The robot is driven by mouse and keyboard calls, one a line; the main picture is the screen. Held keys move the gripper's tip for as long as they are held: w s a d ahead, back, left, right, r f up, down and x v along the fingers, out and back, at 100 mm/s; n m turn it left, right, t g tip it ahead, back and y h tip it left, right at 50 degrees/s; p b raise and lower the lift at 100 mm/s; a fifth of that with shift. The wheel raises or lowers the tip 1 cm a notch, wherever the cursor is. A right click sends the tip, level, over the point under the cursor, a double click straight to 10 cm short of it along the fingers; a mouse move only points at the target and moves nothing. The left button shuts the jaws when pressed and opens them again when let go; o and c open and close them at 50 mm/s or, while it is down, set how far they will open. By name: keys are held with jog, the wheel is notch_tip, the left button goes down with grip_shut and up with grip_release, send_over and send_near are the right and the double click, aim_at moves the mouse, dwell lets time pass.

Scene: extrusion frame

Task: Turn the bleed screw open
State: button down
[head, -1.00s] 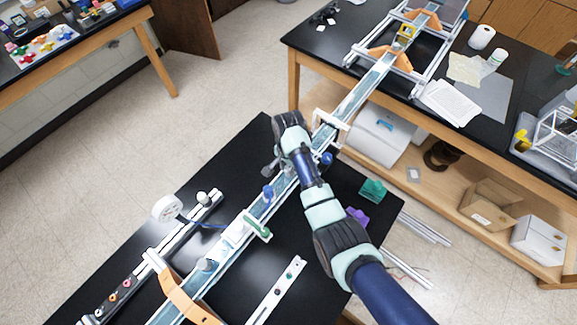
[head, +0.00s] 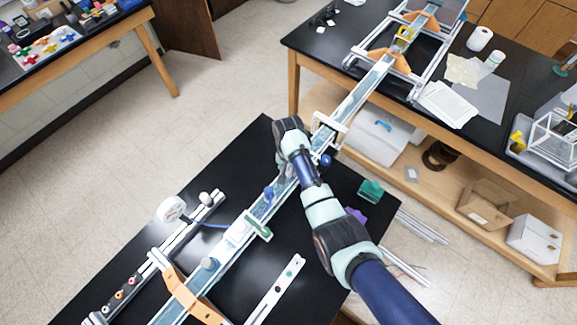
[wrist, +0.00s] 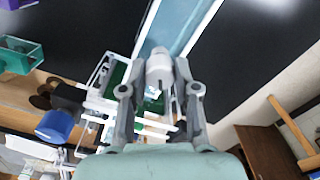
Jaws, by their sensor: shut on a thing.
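In the wrist view, a pale grey-white round knob, which I take for the bleed screw (wrist: 158,66), sits between the fingertips. My gripper (wrist: 159,84) is shut on it, with one finger on each side. Whether the screw is turned cannot be told. In the head view my gripper (head: 284,168) is low over the long clear channel (head: 352,101), and my wrist and forearm hide the screw there.
A blue knob (head: 326,160) is beside the channel, right of my gripper; another blue piece (head: 268,193) is nearer. A teal box (head: 370,190) lies right of my arm. The black table (head: 236,160) is clear left of the gripper.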

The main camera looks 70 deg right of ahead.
jog(key=n+p, duration=0.1)
jog(key=n, duration=0.5)
jog(key=shift+p, duration=0.3)
dwell(0.4)
jog(key=c, duration=0.9)
grip_release()
jog(key=shift+o, duration=0.2)
notch_tip(320, 180, up, 12)
